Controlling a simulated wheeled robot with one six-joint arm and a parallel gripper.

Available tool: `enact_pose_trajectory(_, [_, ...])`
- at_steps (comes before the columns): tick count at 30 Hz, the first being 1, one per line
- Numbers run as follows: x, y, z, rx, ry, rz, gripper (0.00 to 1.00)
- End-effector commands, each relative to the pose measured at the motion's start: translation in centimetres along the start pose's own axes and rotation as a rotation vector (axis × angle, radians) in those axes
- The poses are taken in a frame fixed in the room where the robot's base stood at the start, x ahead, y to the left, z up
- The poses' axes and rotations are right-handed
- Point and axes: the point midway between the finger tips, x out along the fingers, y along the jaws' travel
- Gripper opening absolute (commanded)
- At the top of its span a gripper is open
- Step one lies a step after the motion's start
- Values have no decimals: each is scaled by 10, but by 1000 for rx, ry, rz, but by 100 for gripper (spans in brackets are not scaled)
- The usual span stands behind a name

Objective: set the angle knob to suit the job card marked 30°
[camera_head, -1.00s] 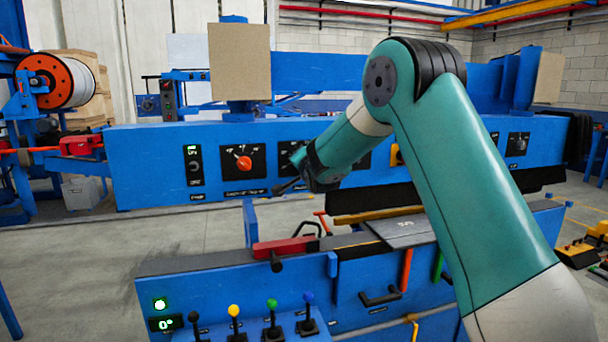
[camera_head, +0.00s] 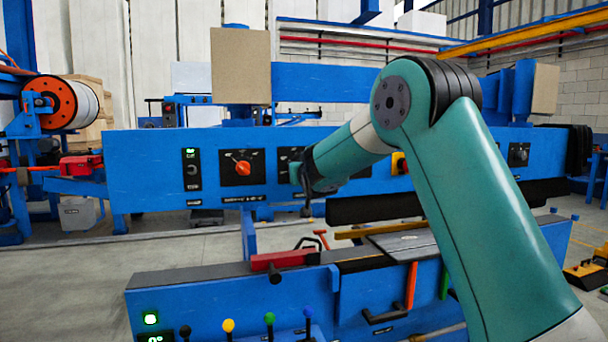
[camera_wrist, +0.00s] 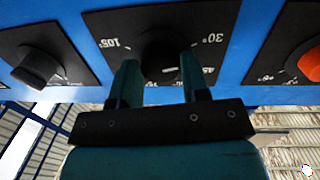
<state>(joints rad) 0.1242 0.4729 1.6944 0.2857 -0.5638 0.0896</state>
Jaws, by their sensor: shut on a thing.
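The angle knob (camera_wrist: 160,45) is a round black knob on a black dial plate. In the wrist view its marks 105° and 30° are legible, and another mark is partly covered. My gripper (camera_wrist: 160,75) is shut on the knob, with one finger on each side. The pointer is hidden, so its setting cannot be told. In the head view my gripper (camera_head: 300,178) is at the blue panel, just right of the orange-red knob (camera_head: 242,168), and covers most of the angle dial. A grey sheet (camera_head: 405,241) lies on the bench; I cannot read a job card.
The orange-red knob's dial is close beside mine, at the right in the wrist view (camera_wrist: 308,64). Another black knob (camera_wrist: 38,66) is on the other side. Coloured levers (camera_head: 228,326) and a small green display (camera_head: 153,338) are on the front bench.

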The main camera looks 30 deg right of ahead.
Motion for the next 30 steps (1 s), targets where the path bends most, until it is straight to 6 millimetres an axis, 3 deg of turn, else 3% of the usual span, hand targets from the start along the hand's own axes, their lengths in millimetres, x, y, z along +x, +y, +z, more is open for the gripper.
enact_pose_trajectory(12, [0,0,3,-165,9,3,18])
enact_pose_trajectory(27, [0,1,2,-182,10,4,18])
enact_pose_trajectory(28, [0,1,2,-182,10,4,47])
enact_pose_trajectory(30, [0,1,2,-181,11,4,63])
